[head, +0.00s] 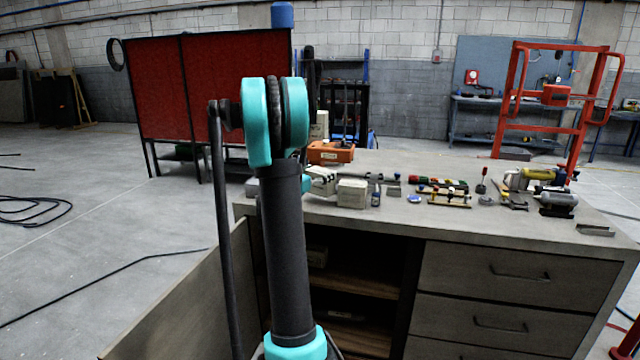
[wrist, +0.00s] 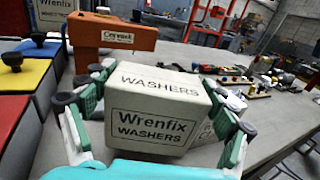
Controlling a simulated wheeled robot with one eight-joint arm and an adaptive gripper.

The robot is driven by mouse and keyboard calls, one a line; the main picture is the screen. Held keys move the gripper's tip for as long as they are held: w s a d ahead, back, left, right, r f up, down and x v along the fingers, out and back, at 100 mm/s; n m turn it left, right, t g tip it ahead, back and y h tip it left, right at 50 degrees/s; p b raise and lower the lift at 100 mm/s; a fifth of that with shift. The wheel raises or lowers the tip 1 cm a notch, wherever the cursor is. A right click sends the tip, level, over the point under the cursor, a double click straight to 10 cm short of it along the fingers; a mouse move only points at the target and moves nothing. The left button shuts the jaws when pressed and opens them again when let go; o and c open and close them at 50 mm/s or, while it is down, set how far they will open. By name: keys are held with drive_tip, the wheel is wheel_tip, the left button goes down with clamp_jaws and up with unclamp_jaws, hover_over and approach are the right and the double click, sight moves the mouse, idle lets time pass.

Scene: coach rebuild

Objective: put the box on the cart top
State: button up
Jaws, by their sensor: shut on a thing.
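A pale box (wrist: 160,112) marked "Wrenfix WASHERS" fills the middle of the wrist view. My gripper (wrist: 158,100) is shut on it, with green-and-white fingers along its left and right sides. In the head view the box (head: 352,193) shows just right of my gripper (head: 322,181), over the near left part of the workbench top (head: 400,212). My arm hides part of the gripper there. I cannot tell whether the box touches the bench. No separate cart is clearly identifiable; the grey bench has drawers and an open cabinet.
An orange tool (head: 330,152) stands behind the box; it also shows in the wrist view (wrist: 115,35). Red, yellow and blue pieces (wrist: 22,75) lie at the left. A small bottle (head: 376,196) and several tools crowd the right. The bench's front strip is mostly clear.

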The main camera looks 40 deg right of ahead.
drive_tip(key=shift+f, duration=1.95)
drive_tip(key=shift+f, duration=0.15)
drive_tip(key=o, duration=1.4)
drive_tip(key=shift+c, duration=0.2)
